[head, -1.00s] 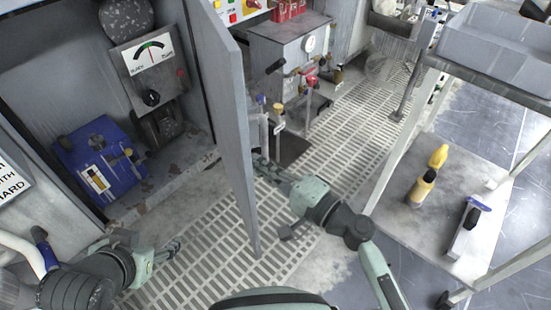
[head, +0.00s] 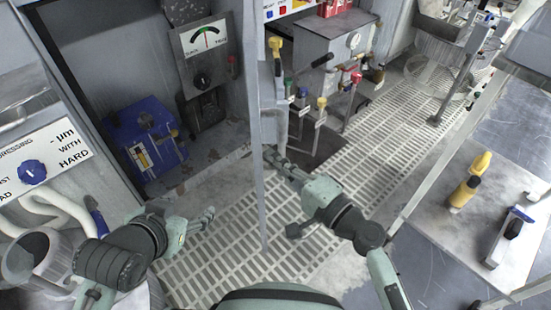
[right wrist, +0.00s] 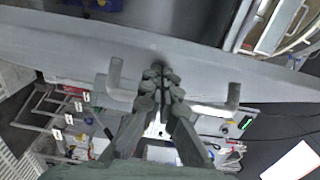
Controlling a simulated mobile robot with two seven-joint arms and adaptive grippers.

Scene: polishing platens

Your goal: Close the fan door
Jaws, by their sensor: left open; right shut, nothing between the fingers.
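The fan door (head: 257,130) is a tall grey panel standing open, almost edge-on in the head view, in front of the cabinet (head: 95,60). Its broad grey face (right wrist: 60,52) crosses the right wrist view, with a bent metal handle (right wrist: 114,75) on it. My right gripper (head: 268,155) is shut and empty on the right side of the door; its fingertips (right wrist: 162,72) point at the face between the handle's ends. I cannot tell whether they touch it. My left gripper (head: 210,217) is open and empty, left of the door, low before the cabinet opening.
Inside the cabinet are a blue box (head: 145,140) and a gauge panel (head: 207,45). A grey machine with valves (head: 325,40) stands right of the door.

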